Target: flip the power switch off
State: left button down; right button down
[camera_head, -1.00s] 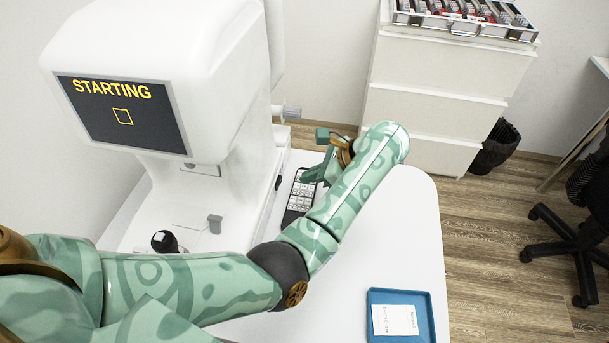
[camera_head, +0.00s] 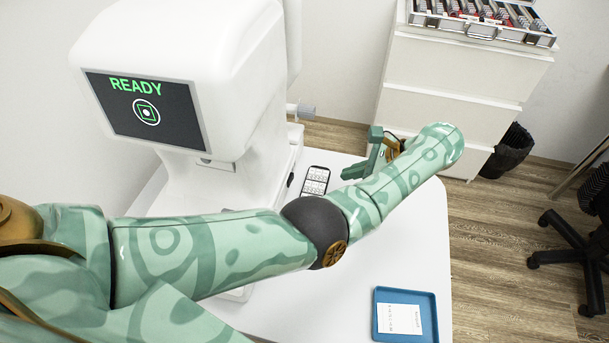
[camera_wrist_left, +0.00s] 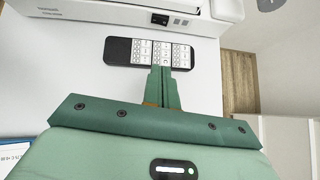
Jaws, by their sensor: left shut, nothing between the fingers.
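The white machine (camera_head: 215,60) stands on the white table, its screen (camera_head: 145,108) reading READY in green. A small black power switch (camera_wrist_left: 160,19) shows on the machine's lower side in the left wrist view; its rocker position is too small to tell. In the head view a dark spot on the machine's side (camera_head: 290,180) may be the same switch. My left gripper (camera_head: 349,173) is shut and empty, to the right of the machine and apart from it. In the wrist view its fingertips (camera_wrist_left: 162,70) overlap the edge of the keypad. My right gripper is not in view.
A black handheld keypad (camera_head: 315,181) with white keys lies on the table (camera_head: 315,300) between machine and gripper. A blue tray (camera_head: 430,335) with a white card lies at the table's front right. Drawers (camera_head: 450,105), a bin and a chair stand beyond.

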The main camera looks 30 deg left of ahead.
aim_at(291, 180)
pick_arm(q)
jog(key=b+x, duration=0.1)
jog(key=x, duration=0.9)
jog(key=a, duration=0.3)
jog(key=shift+s+a+r+p, duration=0.1)
jog(key=shift+s+p, duration=0.05)
jog(key=shift+p, duration=0.15)
jog(key=shift+s+a, duration=0.1)
jog(key=shift+a, duration=0.25)
